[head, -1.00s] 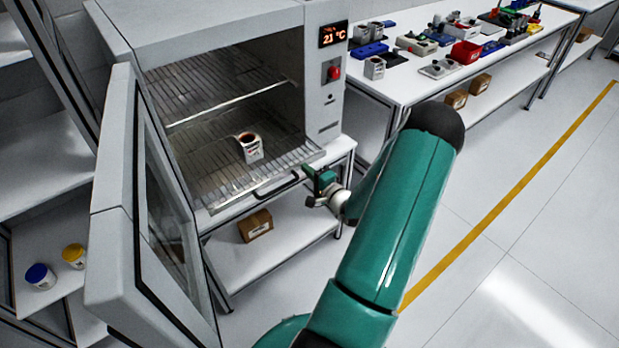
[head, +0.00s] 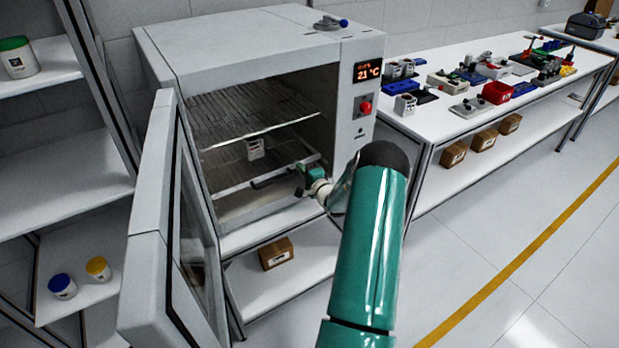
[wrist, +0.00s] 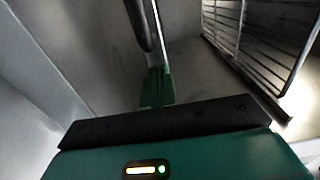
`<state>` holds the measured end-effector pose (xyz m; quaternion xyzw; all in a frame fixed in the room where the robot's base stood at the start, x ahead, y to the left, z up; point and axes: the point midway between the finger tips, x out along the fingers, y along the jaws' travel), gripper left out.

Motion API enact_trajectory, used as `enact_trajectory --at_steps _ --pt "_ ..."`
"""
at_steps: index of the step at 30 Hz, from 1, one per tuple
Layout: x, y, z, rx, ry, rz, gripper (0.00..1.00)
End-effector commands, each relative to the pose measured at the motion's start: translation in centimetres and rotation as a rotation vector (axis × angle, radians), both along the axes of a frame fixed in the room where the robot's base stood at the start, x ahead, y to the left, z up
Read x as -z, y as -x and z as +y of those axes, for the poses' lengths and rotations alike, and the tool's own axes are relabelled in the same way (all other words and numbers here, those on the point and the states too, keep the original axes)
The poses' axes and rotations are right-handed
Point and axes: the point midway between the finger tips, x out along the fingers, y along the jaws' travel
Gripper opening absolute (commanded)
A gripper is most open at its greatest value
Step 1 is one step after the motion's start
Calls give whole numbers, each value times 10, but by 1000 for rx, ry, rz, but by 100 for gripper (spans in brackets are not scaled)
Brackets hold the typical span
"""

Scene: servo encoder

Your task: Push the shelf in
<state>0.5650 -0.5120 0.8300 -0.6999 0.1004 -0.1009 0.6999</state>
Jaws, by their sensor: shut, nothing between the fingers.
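The lower wire shelf (head: 232,186) is inside the open oven (head: 170,48), with its front edge near the opening. A dark handle (head: 272,180) runs along its front. My gripper (head: 304,168) is at the right end of the handle, at the right side of the opening. In the wrist view, my shut green fingers (wrist: 157,82) are up against or very near the dark handle bar (wrist: 140,22); contact is unclear. Nothing shows between them.
The oven door (head: 160,200) stands open at the left. An upper wire shelf (head: 235,125) is above, and shows in the wrist view (wrist: 265,45). A workbench (head: 425,122) with several parts is at the right. A box (head: 276,253) lies below. The right floor is clear.

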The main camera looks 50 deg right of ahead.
Motion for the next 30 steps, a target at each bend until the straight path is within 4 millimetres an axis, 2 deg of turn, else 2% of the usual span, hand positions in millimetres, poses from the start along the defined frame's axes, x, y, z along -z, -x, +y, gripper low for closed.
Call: enact_trajectory --at_steps 6,18,30 --pt "0 -11 -2 1 0 0 0" --pt "-1 -16 -1 0 -1 -1 0" --pt "-1 -4 -8 -6 -2 -2 0"
